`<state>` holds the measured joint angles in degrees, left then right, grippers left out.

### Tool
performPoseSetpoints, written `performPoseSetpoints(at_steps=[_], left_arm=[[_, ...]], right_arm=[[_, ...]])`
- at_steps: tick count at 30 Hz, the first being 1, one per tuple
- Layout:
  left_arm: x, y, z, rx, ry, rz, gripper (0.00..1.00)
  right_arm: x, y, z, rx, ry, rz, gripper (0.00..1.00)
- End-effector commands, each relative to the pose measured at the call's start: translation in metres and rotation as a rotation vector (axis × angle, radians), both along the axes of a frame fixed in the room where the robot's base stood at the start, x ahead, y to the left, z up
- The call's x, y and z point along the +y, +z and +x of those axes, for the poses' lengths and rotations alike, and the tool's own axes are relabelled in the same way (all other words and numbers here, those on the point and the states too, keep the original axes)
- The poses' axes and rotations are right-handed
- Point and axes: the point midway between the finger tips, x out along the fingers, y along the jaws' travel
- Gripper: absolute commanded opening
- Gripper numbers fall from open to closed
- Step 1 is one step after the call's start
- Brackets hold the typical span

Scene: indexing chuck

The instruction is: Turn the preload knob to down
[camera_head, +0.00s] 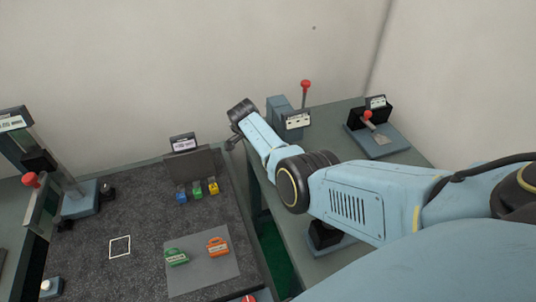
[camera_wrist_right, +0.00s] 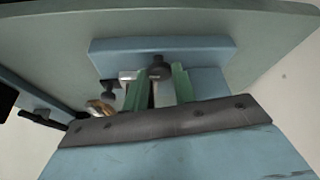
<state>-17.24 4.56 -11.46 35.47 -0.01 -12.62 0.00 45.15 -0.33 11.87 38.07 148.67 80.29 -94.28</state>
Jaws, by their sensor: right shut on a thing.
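In the right wrist view, a dark round knob (camera_wrist_right: 160,68) sits on a long blue block (camera_wrist_right: 205,55). The two green fingers of my right gripper (camera_wrist_right: 160,88) reach up to it, one on each side, and are shut on it. No pointer or mark on the knob is readable, so I cannot tell its setting. In the head view my right arm reaches away to the upper left, and its fingers cannot be made out. I cannot tell which fixture in the head view carries the knob. My left gripper is not in view.
A second dark knob (camera_wrist_right: 110,90) shows left of the fingers. In the head view, a blue box (camera_head: 283,110) with a red-tipped lever (camera_head: 305,88) stands beyond my arm. A dark mat (camera_head: 90,270) at left holds coloured blocks (camera_head: 197,190) and a grey sheet (camera_head: 205,275).

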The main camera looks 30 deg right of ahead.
Motion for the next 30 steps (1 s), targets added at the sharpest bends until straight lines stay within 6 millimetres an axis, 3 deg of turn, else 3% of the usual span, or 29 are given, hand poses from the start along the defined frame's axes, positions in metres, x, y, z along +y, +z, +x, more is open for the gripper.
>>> performPoseSetpoints(at_steps=[18, 30], left_arm=[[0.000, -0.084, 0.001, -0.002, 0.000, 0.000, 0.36], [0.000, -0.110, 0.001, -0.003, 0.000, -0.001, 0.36]], right_arm=[[0.000, -0.005, 0.006, -0.001, -0.502, 0.005, 0.04], [-0.001, -0.002, 0.007, 0.001, -0.659, 0.003, 0.04]])
